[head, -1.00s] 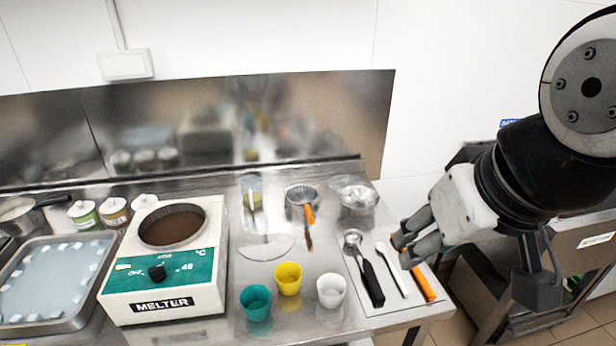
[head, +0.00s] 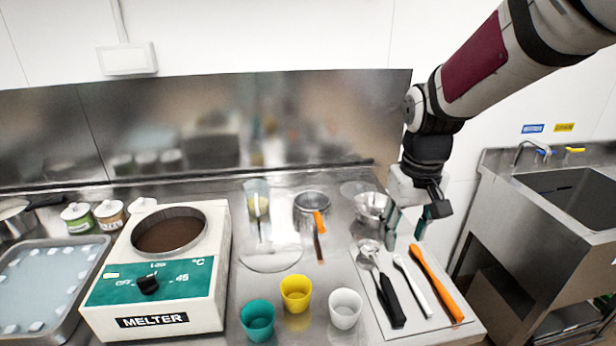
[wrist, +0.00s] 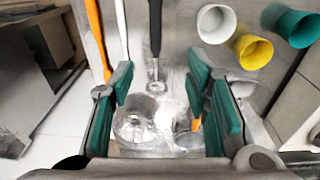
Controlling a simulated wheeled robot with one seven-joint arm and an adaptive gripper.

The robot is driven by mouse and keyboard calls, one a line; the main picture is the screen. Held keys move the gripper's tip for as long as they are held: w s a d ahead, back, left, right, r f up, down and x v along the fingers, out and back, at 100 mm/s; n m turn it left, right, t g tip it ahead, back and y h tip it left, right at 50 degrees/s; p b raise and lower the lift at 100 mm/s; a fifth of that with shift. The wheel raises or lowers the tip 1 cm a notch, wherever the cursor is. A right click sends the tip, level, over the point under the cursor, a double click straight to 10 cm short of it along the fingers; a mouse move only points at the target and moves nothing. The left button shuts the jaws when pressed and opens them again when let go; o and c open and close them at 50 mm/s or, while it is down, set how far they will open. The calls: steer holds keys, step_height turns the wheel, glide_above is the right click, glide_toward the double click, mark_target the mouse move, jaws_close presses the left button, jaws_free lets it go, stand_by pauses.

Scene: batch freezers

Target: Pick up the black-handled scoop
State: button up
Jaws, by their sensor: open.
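The black-handled scoop (head: 391,302) lies on a light mat at the right end of the steel counter, its round metal head toward the back wall. A white utensil (head: 415,286) and an orange-handled tool (head: 437,284) lie to its right. My gripper (head: 406,228) is open and empty, above the back part of the mat, with its fingers pointing down. In the wrist view, the scoop (wrist: 155,28) sits between my spread teal fingers (wrist: 157,85), handle toward the top, with no contact visible.
A metal bowl (head: 372,207) stands close behind the scoop, near my fingers. White (head: 345,310), yellow (head: 296,294) and teal (head: 257,321) cups stand to the left. The melter (head: 155,290) is further left. A sink (head: 560,200) is at right.

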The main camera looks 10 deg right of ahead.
steer(key=g+b, duration=0.1)
glide_toward(388, 287)
steer(key=f, duration=1)
steer(key=shift+w+d+f, duration=0.1)
steer(key=shift+d+f, duration=0.05)
steer(key=shift+d, duration=0.05)
jaws_close()
